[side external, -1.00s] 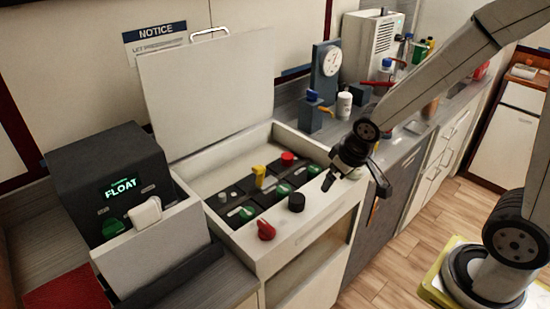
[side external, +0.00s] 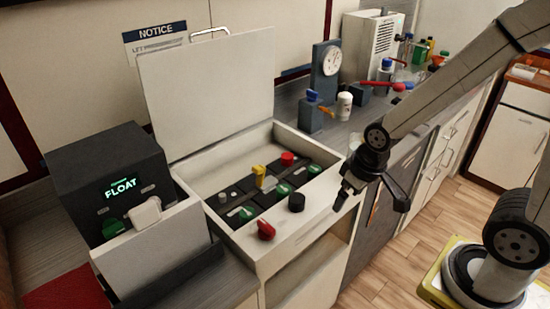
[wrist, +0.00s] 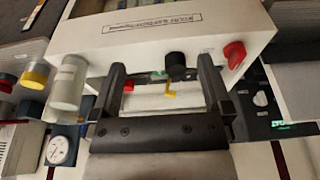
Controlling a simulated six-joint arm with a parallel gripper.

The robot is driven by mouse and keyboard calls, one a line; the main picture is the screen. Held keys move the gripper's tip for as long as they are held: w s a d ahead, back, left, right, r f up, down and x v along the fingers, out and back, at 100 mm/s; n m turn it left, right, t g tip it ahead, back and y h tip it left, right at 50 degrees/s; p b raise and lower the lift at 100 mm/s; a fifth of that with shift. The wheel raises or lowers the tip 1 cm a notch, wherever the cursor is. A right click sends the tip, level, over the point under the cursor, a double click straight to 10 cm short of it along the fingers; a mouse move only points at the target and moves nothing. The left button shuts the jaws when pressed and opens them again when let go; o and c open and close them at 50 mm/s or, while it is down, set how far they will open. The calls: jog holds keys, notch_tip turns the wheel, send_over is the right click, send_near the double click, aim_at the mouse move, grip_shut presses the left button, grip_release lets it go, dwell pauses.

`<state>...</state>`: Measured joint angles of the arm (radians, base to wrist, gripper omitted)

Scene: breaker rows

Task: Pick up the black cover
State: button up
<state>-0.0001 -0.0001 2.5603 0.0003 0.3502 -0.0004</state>
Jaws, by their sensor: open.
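The likeliest black cover is a short, dark, round cap (side external: 296,201) on the near edge of the white breaker box (side external: 285,250). In the wrist view the cap (wrist: 176,62) shows between my two fingers and beyond them, nearer the right finger. My gripper (side external: 342,200) hangs to the right of the cap in the side view, apart from it, beside the box's near right corner. In the wrist view my gripper (wrist: 161,66) has its two black fingers spread wide with nothing held.
A red knob (side external: 266,230) sits left of the cap. A yellow handle (side external: 259,174), a red button (side external: 287,158) and green switches (side external: 249,212) are inside the box. Its raised lid (side external: 207,95) stands behind. A dark FLOAT unit (side external: 108,185) is at left.

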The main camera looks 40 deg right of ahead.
dwell(0.6)
jog(key=m+t+y, duration=0.3)
jog(key=m+y, duration=0.9)
jog(key=m, duration=1.1)
send_near(299, 197)
jog(key=a, duration=0.1)
jog(key=a+f, duration=0.1)
jog(key=a, duration=0.1)
jog(key=shift+a+f, duration=0.2)
jog(key=shift+a, duration=0.1)
jog(key=shift+w+d+m+t, duration=0.4)
jog(key=shift+w+t, duration=0.05)
jog(key=shift+t, duration=0.05)
jog(key=shift+x, duration=1.35)
